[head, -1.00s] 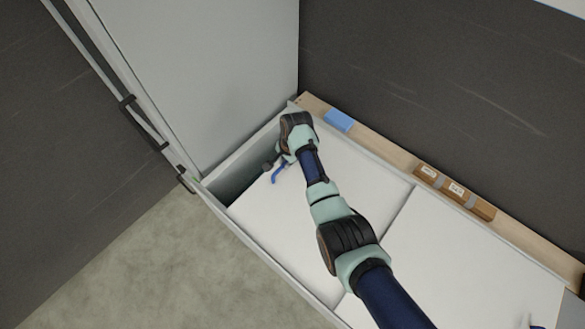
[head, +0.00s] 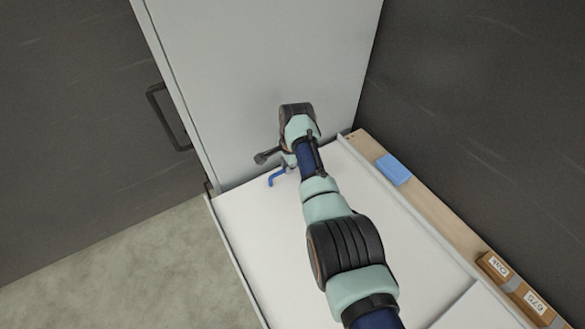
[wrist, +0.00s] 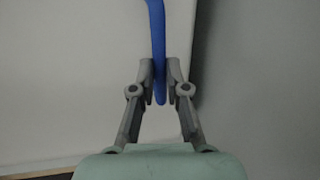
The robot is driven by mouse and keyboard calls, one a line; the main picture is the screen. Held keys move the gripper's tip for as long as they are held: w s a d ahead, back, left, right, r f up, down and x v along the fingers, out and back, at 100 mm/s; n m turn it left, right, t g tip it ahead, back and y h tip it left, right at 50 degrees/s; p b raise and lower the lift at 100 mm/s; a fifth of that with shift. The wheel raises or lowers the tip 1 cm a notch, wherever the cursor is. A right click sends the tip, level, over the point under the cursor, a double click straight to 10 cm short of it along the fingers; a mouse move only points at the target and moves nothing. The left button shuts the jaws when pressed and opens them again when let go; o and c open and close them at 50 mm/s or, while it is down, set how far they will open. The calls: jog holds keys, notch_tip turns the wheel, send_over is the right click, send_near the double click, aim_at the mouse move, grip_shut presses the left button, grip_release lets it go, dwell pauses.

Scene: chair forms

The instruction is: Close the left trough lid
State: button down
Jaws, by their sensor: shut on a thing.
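The left trough lid (head: 262,232) is a flat white panel lying level in the trough, its far edge at the tall pale grey wall with no dark opening showing there. A blue handle (head: 278,178) stands near its far end. My gripper (head: 283,162) is at this handle, partly hidden by my wrist in the head view. In the wrist view, the two grey fingers of my gripper (wrist: 161,82) are closed around the blue handle (wrist: 156,35), one on each side.
A wooden ledge (head: 432,215) runs along the right side, with a blue block (head: 394,169) and a brown labelled block (head: 518,290) on it. Dark walls (head: 480,110) stand behind. A black bar handle (head: 165,118) is at the left. Concrete floor (head: 130,270) lies front left.

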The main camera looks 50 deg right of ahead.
jog(key=shift+f, duration=0.1)
jog(key=c, duration=1.6)
grip_release()
jog(key=o, duration=0.4)
jog(key=shift+w+d, duration=0.1)
jog(key=shift+w, duration=0.15)
jog(key=shift+s, duration=0.1)
jog(key=r, duration=0.4)
jog(key=s+r, duration=0.1)
jog(key=r, duration=0.3)
jog(key=s+r, duration=0.1)
jog(key=r, duration=0.3)
jog(key=shift+s+a, duration=0.15)
jog(key=shift+a, duration=0.2)
